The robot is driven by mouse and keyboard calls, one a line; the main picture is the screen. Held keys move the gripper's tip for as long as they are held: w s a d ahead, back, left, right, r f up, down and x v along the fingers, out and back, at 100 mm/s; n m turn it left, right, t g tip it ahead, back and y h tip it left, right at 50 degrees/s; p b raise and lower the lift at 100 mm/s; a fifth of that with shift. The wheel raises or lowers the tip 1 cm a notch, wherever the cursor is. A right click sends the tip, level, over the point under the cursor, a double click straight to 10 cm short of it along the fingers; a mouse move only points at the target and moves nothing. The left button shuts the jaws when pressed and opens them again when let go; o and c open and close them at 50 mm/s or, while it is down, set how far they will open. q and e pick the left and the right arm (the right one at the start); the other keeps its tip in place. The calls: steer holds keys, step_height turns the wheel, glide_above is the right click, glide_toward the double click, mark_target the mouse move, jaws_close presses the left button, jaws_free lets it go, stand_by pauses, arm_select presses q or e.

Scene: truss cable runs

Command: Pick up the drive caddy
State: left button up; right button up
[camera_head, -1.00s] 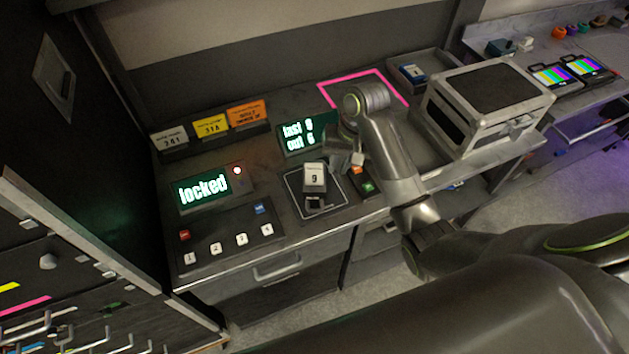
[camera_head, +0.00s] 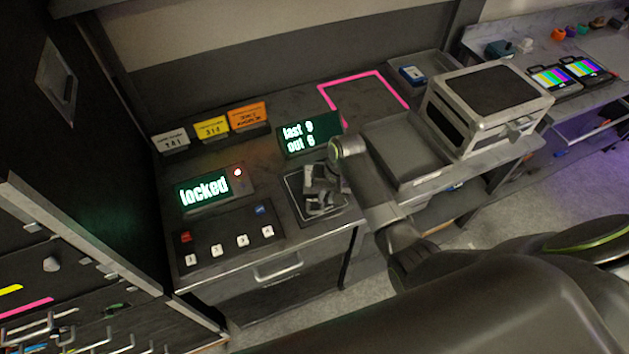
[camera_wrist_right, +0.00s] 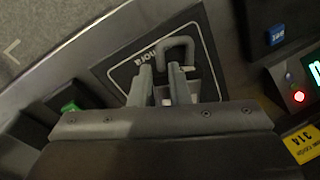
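The drive caddy shows in the right wrist view as a grey loop handle (camera_wrist_right: 176,44) above the fingertips. Its body is mostly hidden by my gripper. It is at the dark pad with a white outline (camera_head: 340,205), which also shows in the wrist view (camera_wrist_right: 208,42). My right gripper (camera_head: 322,192) is low over the pad, right at the caddy. In the wrist view its two fingers (camera_wrist_right: 160,82) stand apart beside the handle, with a gap between them. I cannot tell whether they touch the caddy. My left gripper is not in view.
Left of the pad are a "locked" display (camera_head: 205,190) and a button panel (camera_head: 228,236). A "last 9 out 6" display (camera_head: 300,138) stands behind. A grey tray (camera_head: 405,150) and a metal-framed case (camera_head: 487,105) are to the right. A pink outline (camera_head: 350,78) marks the bench.

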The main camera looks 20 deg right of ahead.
mark_target(323, 205)
steer(key=shift+w+a+f, duration=0.1)
steer(key=shift+a+f, duration=0.1)
steer(key=shift+f, duration=0.7)
steer(key=shift+w+a+f, duration=0.1)
steer(key=shift+a+f, duration=0.05)
steer(key=shift+f, duration=0.75)
steer(key=shift+c, duration=0.4)
jaws_close()
steer(key=shift+r, duration=0.1)
